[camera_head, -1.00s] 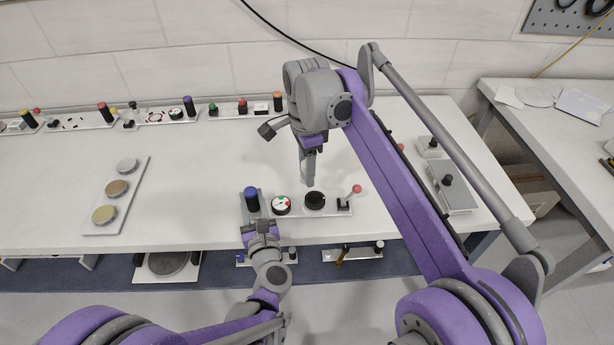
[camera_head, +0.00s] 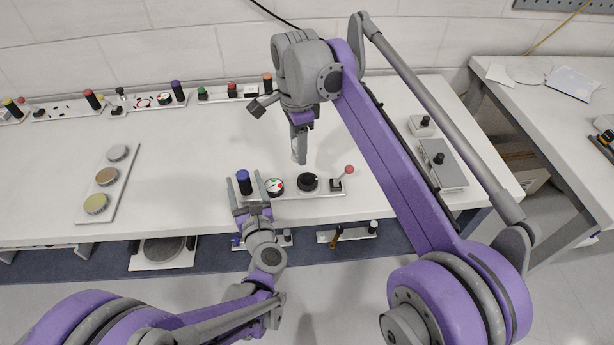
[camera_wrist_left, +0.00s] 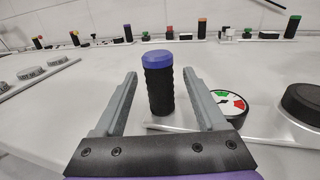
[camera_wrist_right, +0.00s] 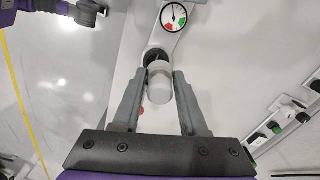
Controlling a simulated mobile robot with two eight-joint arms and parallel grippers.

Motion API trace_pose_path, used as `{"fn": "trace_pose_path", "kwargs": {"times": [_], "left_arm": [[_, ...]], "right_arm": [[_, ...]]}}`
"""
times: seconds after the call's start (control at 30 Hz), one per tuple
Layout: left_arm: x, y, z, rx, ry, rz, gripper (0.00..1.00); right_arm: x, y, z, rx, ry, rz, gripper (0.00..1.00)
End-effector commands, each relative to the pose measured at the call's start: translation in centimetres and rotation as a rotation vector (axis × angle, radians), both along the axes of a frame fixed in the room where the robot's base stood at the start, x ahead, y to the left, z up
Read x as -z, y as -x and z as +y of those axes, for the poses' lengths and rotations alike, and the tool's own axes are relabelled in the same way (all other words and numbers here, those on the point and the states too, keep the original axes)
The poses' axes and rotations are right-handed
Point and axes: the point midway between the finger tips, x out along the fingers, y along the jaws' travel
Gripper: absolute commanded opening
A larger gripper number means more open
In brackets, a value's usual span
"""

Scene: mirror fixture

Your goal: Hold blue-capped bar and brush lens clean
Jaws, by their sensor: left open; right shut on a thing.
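The blue-capped bar (camera_head: 243,182), black and ribbed, stands upright on the left end of a light plate (camera_head: 330,193). My left gripper (camera_head: 245,192) is open, its fingers either side of the bar; in the left wrist view the bar (camera_wrist_left: 158,88) stands between the fingers, with gaps on both sides. The black ring-shaped lens mount (camera_head: 308,182) sits on the same plate, right of a red-green gauge (camera_head: 273,187). My right gripper (camera_head: 301,160) is shut on a pale cylindrical piece (camera_wrist_right: 158,88), likely the brush, close to the mount (camera_wrist_right: 157,56). The lens surface is not clear.
A red-knobbed lever (camera_head: 348,170) stands at the plate's right end. A tray of three discs (camera_head: 84,208) lies left; grey boxes with black knobs (camera_head: 442,170) stand right. A row of fixtures (camera_head: 165,101) lines the back. The table between is clear.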

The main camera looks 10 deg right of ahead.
Motion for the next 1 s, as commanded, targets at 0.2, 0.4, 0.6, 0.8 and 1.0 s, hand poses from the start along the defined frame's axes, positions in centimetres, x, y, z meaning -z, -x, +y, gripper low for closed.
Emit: {"fn": "trace_pose_path", "kwargs": {"times": [0.2, 0.4, 0.6, 0.8, 1.0], "left_arm": [[0.0, 0.5, -0.2, 0.001, 0.000, 0.000, 0.73], [0.0, 3.7, -1.0, 0.004, 0.001, 0.001, 0.73], [0.0, 7.9, -2.1, 0.005, 0.002, 0.000, 0.73], [0.0, 10.8, -2.7, 0.002, 0.000, 0.000, 0.73], [0.0, 11.7, -2.8, 0.000, 0.001, 0.000, 0.73]], "right_arm": [[0.0, 0.0, 0.0, 0.000, 0.000, 0.000, 0.00], [0.0, 0.0, 0.0, 0.000, 0.000, 0.000, 0.00], [0.0, 0.0, 0.0, 0.000, 0.000, 0.000, 0.00], [0.0, 0.0, 0.0, 0.000, 0.000, 0.000, 0.00], [0.0, 0.0, 0.0, 0.000, 0.000, 0.000, 0.00]]}}
